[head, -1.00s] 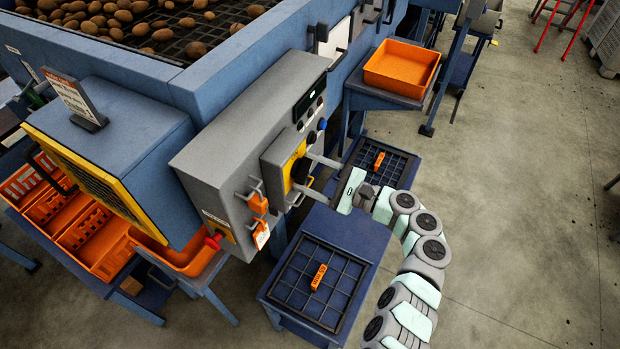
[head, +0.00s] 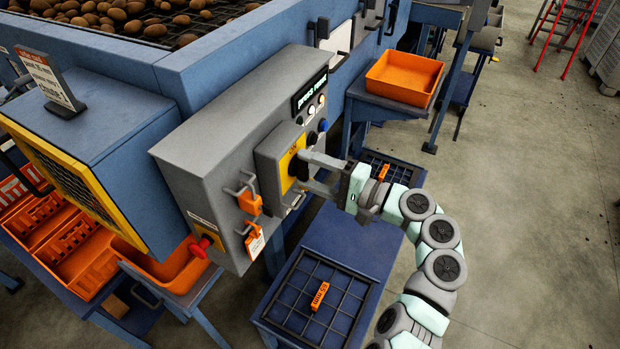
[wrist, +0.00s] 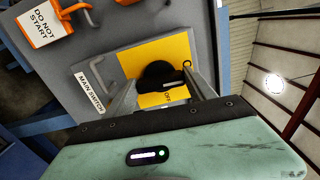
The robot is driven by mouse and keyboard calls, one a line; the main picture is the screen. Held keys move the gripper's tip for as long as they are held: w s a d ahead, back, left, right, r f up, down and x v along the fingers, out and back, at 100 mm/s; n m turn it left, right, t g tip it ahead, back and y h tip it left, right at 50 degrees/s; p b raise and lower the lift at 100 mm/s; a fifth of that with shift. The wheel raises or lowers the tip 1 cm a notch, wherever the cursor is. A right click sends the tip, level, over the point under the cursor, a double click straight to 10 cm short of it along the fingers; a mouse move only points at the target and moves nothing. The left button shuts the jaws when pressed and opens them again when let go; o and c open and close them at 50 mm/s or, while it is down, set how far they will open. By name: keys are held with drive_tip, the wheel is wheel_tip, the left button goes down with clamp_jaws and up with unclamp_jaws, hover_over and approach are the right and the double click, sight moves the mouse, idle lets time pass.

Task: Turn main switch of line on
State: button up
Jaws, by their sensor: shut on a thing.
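The main switch is a black rotary knob (wrist: 156,75) on a yellow plate (wrist: 130,62), with an "OFF" mark below the knob in the wrist view. A "MAIN SWITCH" label (wrist: 89,92) sits beside it. In the head view the yellow plate (head: 287,168) is on the front of the grey control box (head: 225,135). My gripper (head: 302,170) is shut on the knob, one finger on each side. The fingers partly hide the knob in the head view. The display (head: 310,92) above the switch is lit with text.
A red button (head: 201,246) is at the box's lower left. Coloured buttons (head: 323,125) lie above the switch. An orange tray (head: 404,78) stands to the right.

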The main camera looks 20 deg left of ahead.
drive_tip(key=shift+n+b, duration=0.3)
drive_tip(key=shift+n, duration=0.1)
drive_tip(key=o, duration=1.4)
drive_tip(key=shift+d, duration=0.1)
drive_tip(key=d, duration=0.7)
drive_tip(key=s+d, duration=0.1)
drive_tip(key=d, duration=0.2)
drive_tip(key=shift+d+b, duration=0.3)
